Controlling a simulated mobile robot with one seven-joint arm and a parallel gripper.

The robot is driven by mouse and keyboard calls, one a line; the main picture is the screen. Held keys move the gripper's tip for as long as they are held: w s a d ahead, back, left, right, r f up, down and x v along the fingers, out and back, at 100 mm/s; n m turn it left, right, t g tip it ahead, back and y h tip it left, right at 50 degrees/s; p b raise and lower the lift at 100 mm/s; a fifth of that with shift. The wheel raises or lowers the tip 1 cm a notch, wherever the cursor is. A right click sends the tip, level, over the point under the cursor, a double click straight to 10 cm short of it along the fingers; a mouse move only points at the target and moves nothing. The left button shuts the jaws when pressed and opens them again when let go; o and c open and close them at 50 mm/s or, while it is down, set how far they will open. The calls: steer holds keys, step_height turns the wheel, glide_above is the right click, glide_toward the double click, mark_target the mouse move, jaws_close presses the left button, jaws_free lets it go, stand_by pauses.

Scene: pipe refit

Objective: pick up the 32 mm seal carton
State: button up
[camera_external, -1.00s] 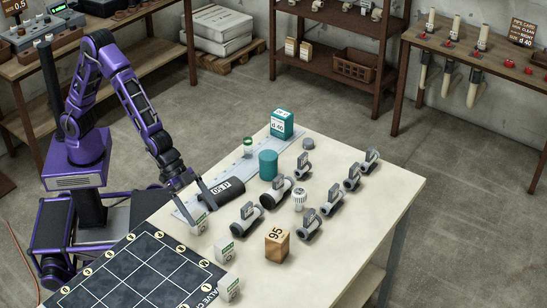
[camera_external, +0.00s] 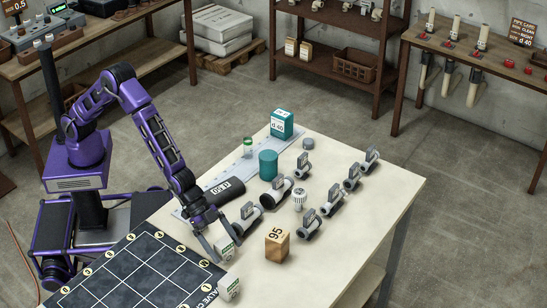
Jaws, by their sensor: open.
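Small white cartons with green marks stand at the near left of the table; their size labels are too small to read, so I cannot tell which is the 32 mm seal carton. One white carton (camera_external: 226,250) is at my gripper (camera_external: 219,243). Another white carton (camera_external: 229,287) stands nearer the front, by the dark mat. My gripper is open and points down, low over the first carton; I cannot tell whether its fingers straddle or touch it. My gripper and wrist cover the area just behind it.
A dark grid mat (camera_external: 118,268) lies at the left. The table's right front (camera_external: 345,255) is clear.

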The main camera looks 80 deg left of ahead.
jaws_close()
stand_by(0.5)
